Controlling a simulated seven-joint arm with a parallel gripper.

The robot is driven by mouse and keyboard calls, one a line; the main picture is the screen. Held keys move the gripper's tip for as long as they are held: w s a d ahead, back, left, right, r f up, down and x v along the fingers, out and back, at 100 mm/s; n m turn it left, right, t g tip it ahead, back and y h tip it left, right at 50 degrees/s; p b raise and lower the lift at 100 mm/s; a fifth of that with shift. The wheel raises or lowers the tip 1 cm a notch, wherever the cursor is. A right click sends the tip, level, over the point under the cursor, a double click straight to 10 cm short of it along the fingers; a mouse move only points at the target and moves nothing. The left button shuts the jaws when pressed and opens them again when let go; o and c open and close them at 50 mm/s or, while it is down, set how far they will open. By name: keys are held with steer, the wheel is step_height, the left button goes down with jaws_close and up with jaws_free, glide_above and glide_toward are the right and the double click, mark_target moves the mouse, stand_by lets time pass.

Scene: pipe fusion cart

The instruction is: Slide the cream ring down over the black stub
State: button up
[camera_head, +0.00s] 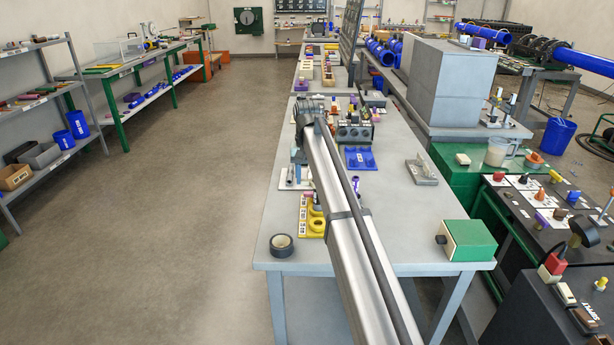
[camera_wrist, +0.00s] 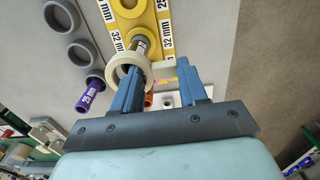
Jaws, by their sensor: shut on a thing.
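In the wrist view the cream ring (camera_wrist: 115,73) is at the tips of my gripper (camera_wrist: 160,66). My gripper's two blue fingers are shut on the ring's cream side piece, with the round part around or in front of the left fingertip. A dark stub (camera_wrist: 139,42) stands on the yellow plate (camera_wrist: 168,8) just beyond the ring. The ring overlaps the stub's near end in this view; I cannot tell whether it is around it. In the head view the yellow plate (camera_head: 304,229) shows beside my arm, which hides the ring and stub.
A purple 25 mm plug (camera_wrist: 89,94) and a grey holed plate (camera_wrist: 62,15) lie left of the ring in the wrist view. A black tape roll (camera_head: 281,245), a blue tray (camera_head: 360,158) and a green box (camera_head: 468,240) are on the bench. Bench right of my arm has free room.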

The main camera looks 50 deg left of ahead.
mark_target(307, 180)
steer(key=shift+f, duration=0.7)
stand_by(0.5)
steer(key=o, duration=1.1)
step_height(307, 180, up, 14)
